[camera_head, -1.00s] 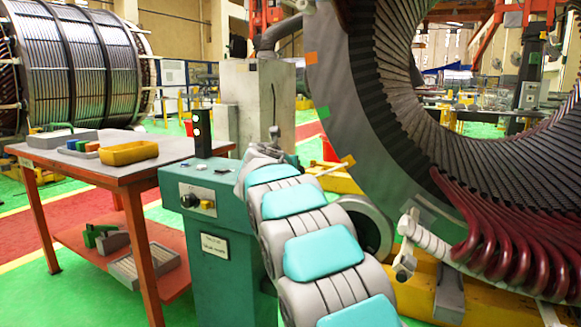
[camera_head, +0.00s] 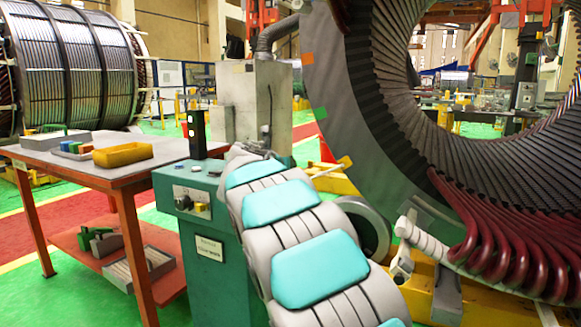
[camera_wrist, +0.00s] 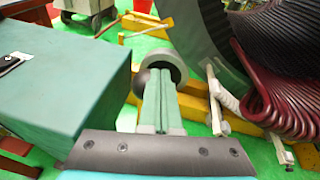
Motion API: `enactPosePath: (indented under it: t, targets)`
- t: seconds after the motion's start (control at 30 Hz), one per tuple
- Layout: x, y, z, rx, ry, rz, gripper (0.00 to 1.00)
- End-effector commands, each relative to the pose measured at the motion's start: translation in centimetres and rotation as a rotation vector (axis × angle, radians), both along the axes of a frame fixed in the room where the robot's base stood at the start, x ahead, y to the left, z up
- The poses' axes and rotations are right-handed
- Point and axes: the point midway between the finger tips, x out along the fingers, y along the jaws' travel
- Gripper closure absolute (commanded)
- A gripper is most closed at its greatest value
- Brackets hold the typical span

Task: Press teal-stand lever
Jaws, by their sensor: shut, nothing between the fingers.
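The teal stand (camera_head: 212,262) is a green box cabinet with a control panel on its sloped front, right of the table. In the wrist view its flat top (camera_wrist: 60,80) fills the left side. My gripper (camera_wrist: 160,74) is shut and empty. In the head view my arm hides the stand's right side, and I cannot make out the lever or gripper there.
A black signal post (camera_head: 196,135) rises at the stand's back. The large stator ring (camera_head: 350,110) and its dark red coils (camera_head: 500,240) fill the right side.

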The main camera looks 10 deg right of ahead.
Motion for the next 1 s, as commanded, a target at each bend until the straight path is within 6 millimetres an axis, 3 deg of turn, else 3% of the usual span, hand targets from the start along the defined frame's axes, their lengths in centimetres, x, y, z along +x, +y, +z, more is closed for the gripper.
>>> enactPosePath:
  t: [0.03, 0.2, 0.4, 0.87, 1.0]
  targets:
    - [-0.7, 0.5, 1.5, 0.003, -0.009, 0.004, 1.0]
    - [-2.5, 1.5, 4.9, 0.003, -0.016, 0.009, 1.0]
    - [-3.8, 2.2, 7.3, 0.0, -0.019, 0.01, 1.0]
    - [-4.3, 2.4, 8.2, -0.001, -0.018, 0.011, 1.0]
    - [-5.1, 1.5, 7.4, 0.053, -0.019, -0.017, 1.0]
